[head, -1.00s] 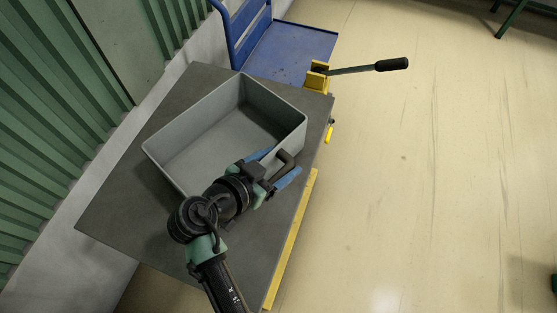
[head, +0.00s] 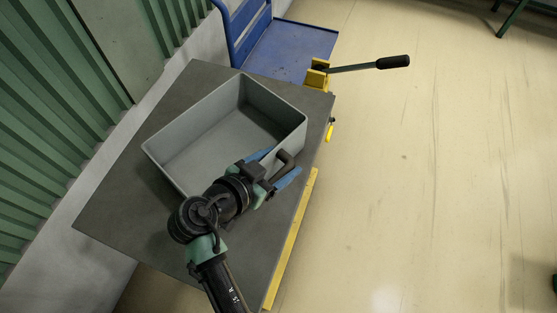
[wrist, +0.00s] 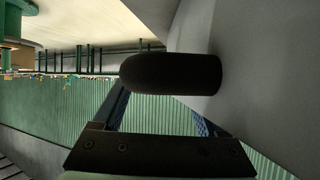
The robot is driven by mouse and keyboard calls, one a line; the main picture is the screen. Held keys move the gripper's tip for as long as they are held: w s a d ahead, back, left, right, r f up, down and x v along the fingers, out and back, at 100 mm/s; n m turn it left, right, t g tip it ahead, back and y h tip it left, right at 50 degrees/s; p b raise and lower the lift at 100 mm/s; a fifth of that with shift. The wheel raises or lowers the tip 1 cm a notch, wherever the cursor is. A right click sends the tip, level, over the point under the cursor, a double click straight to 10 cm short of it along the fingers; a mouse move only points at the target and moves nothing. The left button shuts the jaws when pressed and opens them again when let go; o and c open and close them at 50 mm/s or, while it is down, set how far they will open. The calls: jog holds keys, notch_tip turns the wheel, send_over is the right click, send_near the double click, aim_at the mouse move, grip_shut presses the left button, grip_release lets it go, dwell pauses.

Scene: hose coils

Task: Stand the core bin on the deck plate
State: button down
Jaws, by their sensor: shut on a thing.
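The core bin (head: 170,141) is an open, empty grey tub, upright over the dark grey deck plate (head: 130,200). My gripper (head: 284,163) has its blue fingers on either side of the bin's dark handle, on the bin's near right side. It is shut on that handle. In the wrist view the rounded handle (wrist: 170,74) lies across between the fingers, with the bin's grey wall (wrist: 260,70) to the right. My arm hides the bin's near corner. I cannot tell whether the bin's underside touches the plate.
The plate has a yellow strip (head: 291,240) along its right edge. A black-gripped lever (head: 392,62) on a yellow bracket juts right from its far corner. A blue cart (head: 292,52) stands behind. A green ribbed wall (head: 30,150) is at left.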

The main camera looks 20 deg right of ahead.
dwell(0.4)
grip_release()
jog(key=shift+f, duration=0.1)
jog(key=shift+s+f, duration=0.1)
jog(key=shift+f, duration=0.05)
jog(key=shift+p+v, duration=1.5)
jog(key=shift+v, duration=2.5)
jog(key=shift+a, duration=0.1)
